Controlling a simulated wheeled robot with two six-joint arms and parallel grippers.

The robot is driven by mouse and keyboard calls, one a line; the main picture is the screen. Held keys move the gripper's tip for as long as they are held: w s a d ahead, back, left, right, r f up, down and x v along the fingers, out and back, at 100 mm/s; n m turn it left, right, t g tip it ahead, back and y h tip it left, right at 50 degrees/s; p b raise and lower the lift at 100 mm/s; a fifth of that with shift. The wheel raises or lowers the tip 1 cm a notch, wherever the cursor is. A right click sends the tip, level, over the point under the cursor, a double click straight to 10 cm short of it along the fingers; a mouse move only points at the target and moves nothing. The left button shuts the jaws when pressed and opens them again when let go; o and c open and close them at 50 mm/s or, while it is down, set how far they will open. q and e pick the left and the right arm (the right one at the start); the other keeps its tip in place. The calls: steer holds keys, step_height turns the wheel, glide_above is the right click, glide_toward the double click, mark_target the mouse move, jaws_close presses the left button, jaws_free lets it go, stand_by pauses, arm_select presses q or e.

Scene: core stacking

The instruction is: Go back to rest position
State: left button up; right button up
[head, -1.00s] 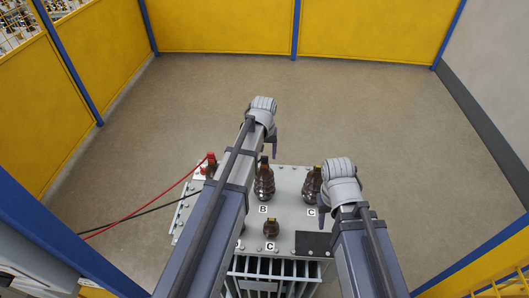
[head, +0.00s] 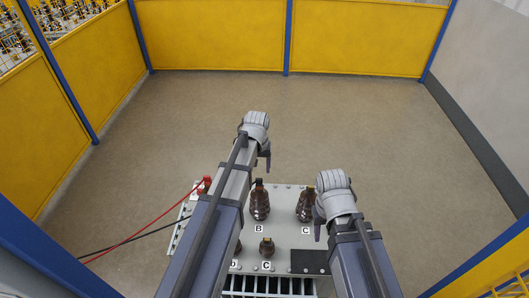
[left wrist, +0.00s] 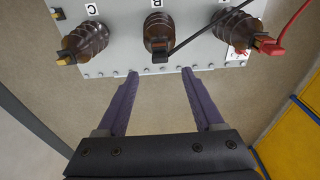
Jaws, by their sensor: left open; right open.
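My left gripper (head: 262,160) hangs at the end of the left arm, just past the far edge of the transformer top (head: 284,230). In the left wrist view its two purple fingers (left wrist: 159,72) are spread with nothing between them, their tips near the edge of the grey transformer plate (left wrist: 122,40). My right gripper (head: 318,228) is beside the bushing marked C (head: 304,206), partly hidden by its own wrist; no held object shows. The bushing marked B (head: 260,201) stands between the two arms. The left arm covers part of the transformer's left side.
A red cable (head: 150,220) and a black cable (head: 140,236) run left from the transformer. A smaller bushing (head: 266,247) stands at its front. Yellow panels (head: 360,38) with blue posts and a grey wall enclose an open brown floor (head: 330,110).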

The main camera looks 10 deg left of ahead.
arm_select(q)
steer(key=s+d+f+m+b, duration=0.2)
steer(key=s+d+f+b, duration=0.2)
steer(key=s, duration=0.2)
steer(key=s+d+f+m+g+b, duration=0.1)
steer(key=s+d+f+m+b, duration=0.1)
steer(key=s+d+f+b, duration=0.2)
steer(key=s+d+f+m+y+b, duration=0.1)
steer(key=s+d+f+b, duration=0.3)
steer(key=s, duration=0.6)
steer(key=shift+s+d+f+m+g+b, duration=0.15)
steer(key=shift+d+f+m+g+b, duration=0.15)
steer(key=shift+d+f+m+b, duration=0.25)
steer(key=shift+d+r, duration=0.1)
steer(key=shift+d, duration=0.05)
